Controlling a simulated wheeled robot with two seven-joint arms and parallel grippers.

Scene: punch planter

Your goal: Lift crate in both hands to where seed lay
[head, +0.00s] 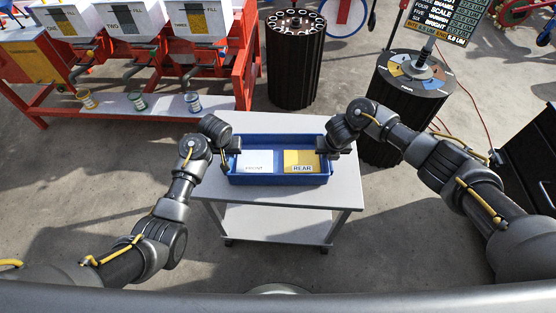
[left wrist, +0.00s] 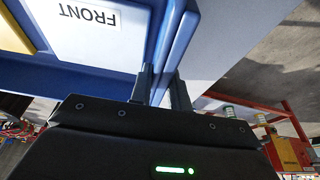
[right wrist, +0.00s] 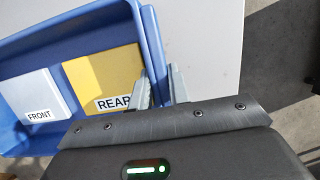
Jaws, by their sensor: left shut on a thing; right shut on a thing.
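The blue crate (head: 278,180) is on or just above the grey cart top (head: 345,190); I cannot tell whether it touches. Inside it are a white panel marked FRONT (head: 255,160) on the left and a yellow panel marked REAR (head: 300,158) on the right. My left gripper (head: 229,152) is shut on the crate's left wall, and the wall shows between its fingers in the left wrist view (left wrist: 165,88). My right gripper (head: 325,151) is shut on the crate's right wall, also seen in the right wrist view (right wrist: 160,88). No seed can be made out.
A red bench (head: 40,95) with labelled hoppers and small pots stands at the back left. A dark ribbed drum (head: 296,70) stands behind the cart. Another drum with a coloured top (head: 405,105) and a sign board (head: 440,18) stand to the right. Concrete floor surrounds the cart.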

